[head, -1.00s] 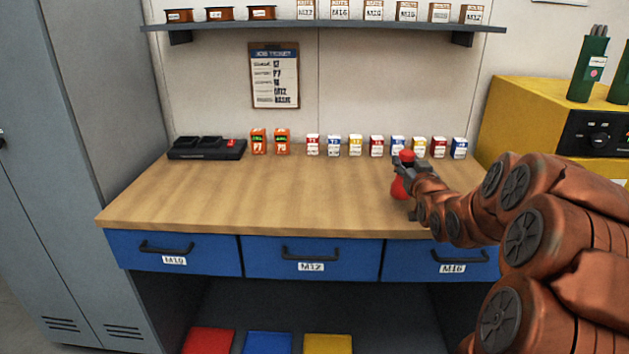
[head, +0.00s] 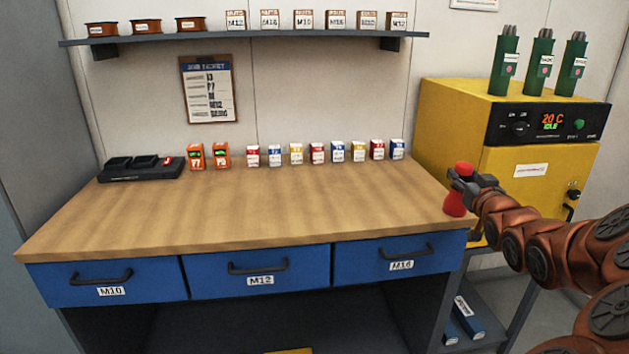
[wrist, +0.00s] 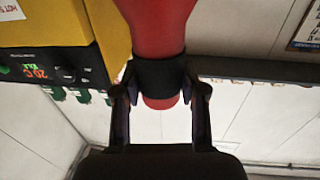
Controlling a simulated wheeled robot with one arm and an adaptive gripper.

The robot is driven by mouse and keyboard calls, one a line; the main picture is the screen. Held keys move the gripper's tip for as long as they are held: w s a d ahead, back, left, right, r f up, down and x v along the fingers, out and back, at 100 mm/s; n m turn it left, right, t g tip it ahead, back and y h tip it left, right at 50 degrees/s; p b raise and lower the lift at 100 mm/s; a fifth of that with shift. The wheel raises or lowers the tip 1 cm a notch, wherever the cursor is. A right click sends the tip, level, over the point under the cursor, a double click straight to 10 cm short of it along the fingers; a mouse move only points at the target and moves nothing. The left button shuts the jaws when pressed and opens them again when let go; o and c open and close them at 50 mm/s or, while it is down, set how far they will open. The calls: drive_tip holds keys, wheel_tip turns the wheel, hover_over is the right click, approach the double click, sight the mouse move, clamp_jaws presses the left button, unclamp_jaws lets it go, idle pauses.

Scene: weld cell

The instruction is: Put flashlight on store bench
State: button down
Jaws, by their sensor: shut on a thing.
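My gripper (head: 466,182) is shut on a red flashlight (head: 456,204) with a dark band around its middle. The flashlight is upright and shows above and below the fingers, in front of the bench's right end. Whether it touches the bench top cannot be told. In the wrist view the flashlight (wrist: 160,28) fills the top middle, with the fingers (wrist: 160,100) on both sides of its black band. The store bench (head: 240,212) has a wooden top and blue drawers labelled M10, M12 and M16. Its middle and front are bare.
A black charger-like tray (head: 140,174), two orange packs (head: 208,157) and a row of small labelled boxes (head: 318,153) line the bench's back. A yellow oven (head: 455,125) with green canisters (head: 541,62) stands right of the bench. A shelf (head: 250,39) hangs above.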

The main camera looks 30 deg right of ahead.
drive_tip(key=w+a+f, duration=0.1)
drive_tip(key=w+f, duration=0.1)
drive_tip(key=w, duration=0.6)
drive_tip(key=w+a+f+p, duration=0.1)
drive_tip(key=w+f, duration=0.2)
drive_tip(key=w, duration=0.5)
drive_tip(key=shift+a, duration=0.15)
drive_tip(key=shift+f, duration=0.15)
drive_tip(key=c, duration=0.6)
unclamp_jaws()
drive_tip(key=shift+c, duration=0.2)
drive_tip(key=b+v, duration=0.1)
drive_tip(key=v, duration=1.1)
